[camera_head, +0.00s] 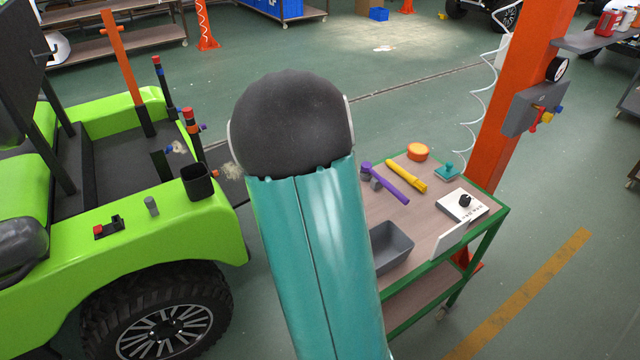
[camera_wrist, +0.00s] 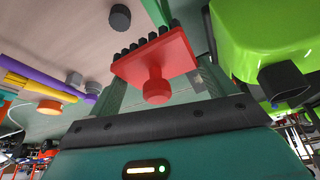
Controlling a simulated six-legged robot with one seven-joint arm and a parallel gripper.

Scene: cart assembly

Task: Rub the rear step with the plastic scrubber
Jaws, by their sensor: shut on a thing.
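The plastic scrubber (camera_wrist: 152,60) shows in the wrist view as a red plate with a round red knob and rows of black bristles. My gripper (camera_wrist: 160,82) is shut on it, with a teal finger on each side. The bristles point away from the wrist. In the head view my teal arm hides the gripper and scrubber. The green cart (camera_head: 215,232) is at left in the head view, and its green body (camera_wrist: 270,40) is at right in the wrist view. I cannot clearly make out the rear step; a dark strip beside the cart's rear is partly behind my arm.
A green-framed trolley (camera_head: 432,225) stands at right, with a grey bin (camera_head: 392,250), purple hammer (camera_head: 388,184), yellow tool (camera_head: 406,176), orange roll (camera_head: 418,152) and white box (camera_head: 462,206). An orange post (camera_head: 515,110) rises behind it.

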